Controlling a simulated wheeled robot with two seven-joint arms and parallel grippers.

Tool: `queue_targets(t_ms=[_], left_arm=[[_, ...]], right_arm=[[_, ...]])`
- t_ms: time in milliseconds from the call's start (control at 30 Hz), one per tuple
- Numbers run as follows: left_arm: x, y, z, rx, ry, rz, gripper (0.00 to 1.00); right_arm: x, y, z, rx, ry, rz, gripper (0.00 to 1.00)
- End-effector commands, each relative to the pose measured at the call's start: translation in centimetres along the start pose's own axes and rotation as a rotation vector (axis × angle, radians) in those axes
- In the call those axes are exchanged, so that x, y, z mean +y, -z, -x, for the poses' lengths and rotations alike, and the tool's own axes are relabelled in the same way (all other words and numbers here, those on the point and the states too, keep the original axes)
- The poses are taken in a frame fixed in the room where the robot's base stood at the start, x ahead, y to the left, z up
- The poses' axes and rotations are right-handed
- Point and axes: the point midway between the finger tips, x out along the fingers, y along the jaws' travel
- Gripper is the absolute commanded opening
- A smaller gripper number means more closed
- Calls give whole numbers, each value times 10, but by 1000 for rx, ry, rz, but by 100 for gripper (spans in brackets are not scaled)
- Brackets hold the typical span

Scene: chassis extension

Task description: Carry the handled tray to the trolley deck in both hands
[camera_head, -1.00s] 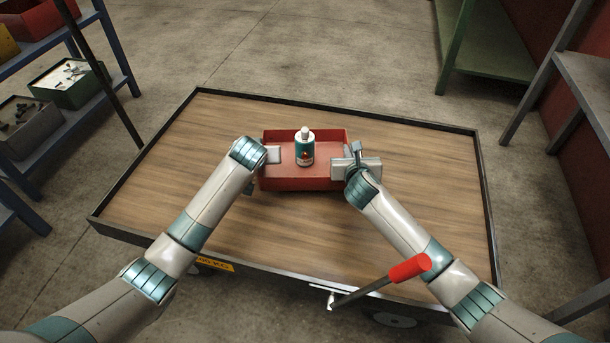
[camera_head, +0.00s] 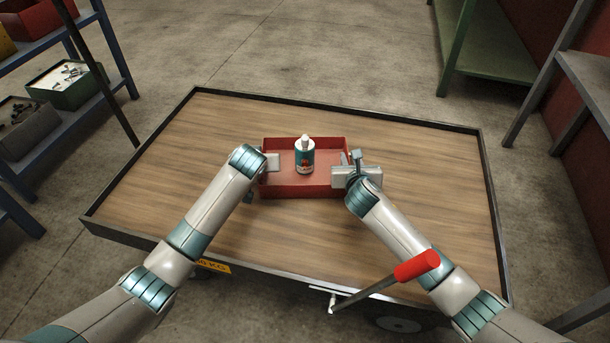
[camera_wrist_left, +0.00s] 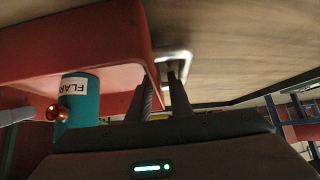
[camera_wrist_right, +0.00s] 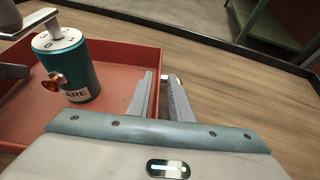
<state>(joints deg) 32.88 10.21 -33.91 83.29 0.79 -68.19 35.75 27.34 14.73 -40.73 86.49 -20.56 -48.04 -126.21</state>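The red handled tray (camera_head: 305,190) is over the middle of the trolley deck (camera_head: 420,220). It looks level; I cannot tell whether its base touches the deck.
A dark raised rim (camera_head: 330,108) borders the deck, with bare wood all round the tray. A red-gripped lever (camera_head: 416,266) rises at the front edge, near my right arm. A blue shelf rack with bins (camera_head: 70,88) stands left; green (camera_head: 490,60) and grey shelving stand right.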

Motion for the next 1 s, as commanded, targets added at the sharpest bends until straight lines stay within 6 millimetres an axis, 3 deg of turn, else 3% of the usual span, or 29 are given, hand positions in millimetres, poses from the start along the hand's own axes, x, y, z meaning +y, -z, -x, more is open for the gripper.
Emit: queue_targets(t_ms=[567, 767, 1000], left_arm=[[2, 1, 11, 2, -4, 0, 22], [1, 1, 33, 3, -4, 1, 22], [2, 1, 72, 3, -4, 0, 22]], right_arm=[[2, -1, 1, -1, -3, -1, 22], [2, -1, 1, -1, -3, -1, 22], [2, -1, 1, -1, -3, -1, 22]])
